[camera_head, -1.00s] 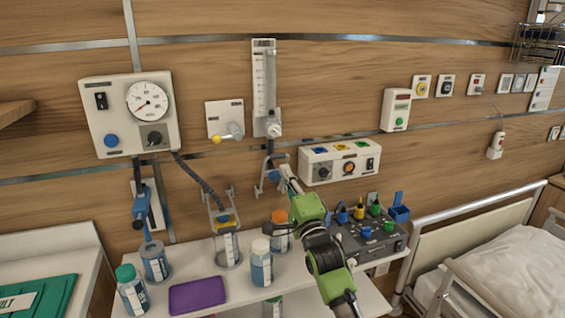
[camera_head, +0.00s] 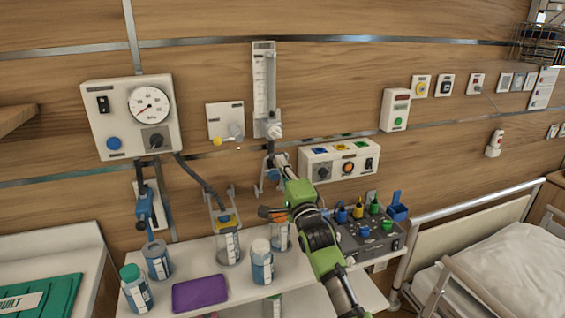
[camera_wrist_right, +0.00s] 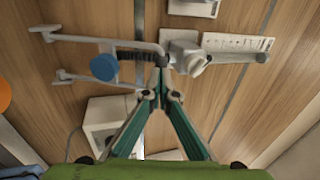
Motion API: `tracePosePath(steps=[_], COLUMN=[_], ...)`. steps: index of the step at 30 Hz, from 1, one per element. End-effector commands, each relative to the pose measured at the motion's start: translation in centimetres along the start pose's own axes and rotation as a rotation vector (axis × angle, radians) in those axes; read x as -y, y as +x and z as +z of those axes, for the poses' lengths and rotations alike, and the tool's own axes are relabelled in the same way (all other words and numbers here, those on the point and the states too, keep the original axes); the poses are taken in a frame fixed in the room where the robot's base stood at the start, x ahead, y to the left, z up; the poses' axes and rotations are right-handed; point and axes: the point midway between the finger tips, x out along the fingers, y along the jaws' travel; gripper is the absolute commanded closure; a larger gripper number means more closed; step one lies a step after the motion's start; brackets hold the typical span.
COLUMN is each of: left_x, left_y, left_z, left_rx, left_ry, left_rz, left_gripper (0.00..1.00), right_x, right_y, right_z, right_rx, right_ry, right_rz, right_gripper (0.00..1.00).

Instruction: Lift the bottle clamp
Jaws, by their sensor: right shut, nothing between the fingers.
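The bottle clamp (camera_head: 260,187) hangs on the wall below the flowmeter, a pale metal fork with a blue knob. It is partly hidden by my right gripper and arm. In the right wrist view the clamp (camera_wrist_right: 95,40) shows its two prongs, blue knob and dark threaded stem. My right gripper (camera_wrist_right: 162,64) is shut and empty. Its fingertips are close beside the right end of the clamp's stem; I cannot tell whether they touch. In the head view the right gripper (camera_head: 280,161) is just in front of the clamp. My left gripper is not in view.
The flowmeter (camera_head: 264,90) is above the clamp and a white control box (camera_head: 340,161) is to its right. Below, a shelf holds bottles, including a white-capped one (camera_head: 262,265), a purple tray (camera_head: 200,293) and a grey connector block (camera_head: 370,238). Another clamp (camera_head: 222,217) is to the left.

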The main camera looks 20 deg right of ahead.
Motion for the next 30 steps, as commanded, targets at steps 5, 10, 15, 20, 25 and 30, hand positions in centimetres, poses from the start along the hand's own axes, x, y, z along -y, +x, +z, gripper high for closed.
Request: tracePosePath(steps=[5, 10, 15, 20, 25, 30], left_x=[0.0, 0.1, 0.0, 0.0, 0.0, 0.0], left_y=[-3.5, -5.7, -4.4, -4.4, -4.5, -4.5], left_z=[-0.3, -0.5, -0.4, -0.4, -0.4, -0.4], left_rx=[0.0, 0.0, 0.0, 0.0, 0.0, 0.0], left_ry=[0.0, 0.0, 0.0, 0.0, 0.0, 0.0], left_rz=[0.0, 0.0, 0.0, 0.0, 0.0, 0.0], left_gripper=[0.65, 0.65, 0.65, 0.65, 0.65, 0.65], right_x=[1.5, 1.8, 1.0, 1.3, 1.4, 1.5], right_y=[1.8, 3.5, 5.1, 5.6, 5.6, 5.6], right_z=[0.0, 0.0, 0.1, 0.0, 0.0, 0.0], right_rx=[0.0, 0.0, 0.002, 0.002, 0.002, 0.001], right_ry=[0.0, 0.001, 0.002, -0.001, -0.001, -0.001], right_rz=[0.078, 0.159, 0.18, 0.179, 0.176, 0.175], right_gripper=[1.0, 1.0, 1.0, 1.0, 1.0, 1.0])
